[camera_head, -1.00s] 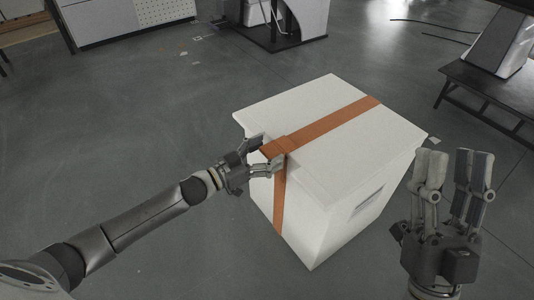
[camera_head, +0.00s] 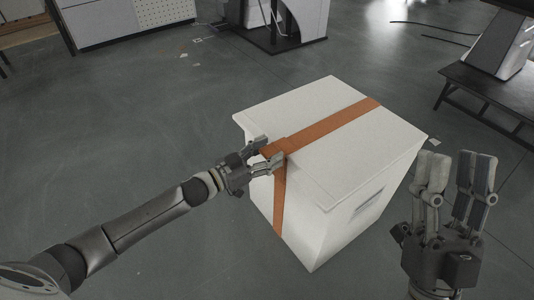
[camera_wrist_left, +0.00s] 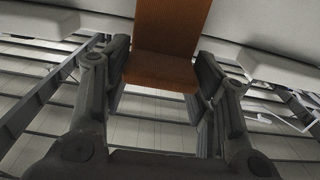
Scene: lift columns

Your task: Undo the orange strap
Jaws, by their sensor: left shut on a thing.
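The orange strap (camera_head: 325,128) runs across the top of a white box (camera_head: 345,150) and down its front left side. My left gripper (camera_head: 268,153) is at the box's top left edge, shut on the strap where it bends over the edge. In the left wrist view the strap (camera_wrist_left: 160,70) lies between the two fingers (camera_wrist_left: 155,80), with a finger close on each side. The strap's far end is hidden behind the box. My right gripper (camera_head: 456,185) is raised at the right of the box, open and empty, apart from the strap.
The box stands on a grey floor, with a slot-like handle (camera_head: 369,200) on its right side. A dark bench (camera_head: 490,95) stands at the right. White cabinets and a machine (camera_head: 285,20) stand at the back. The floor left of the box is clear.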

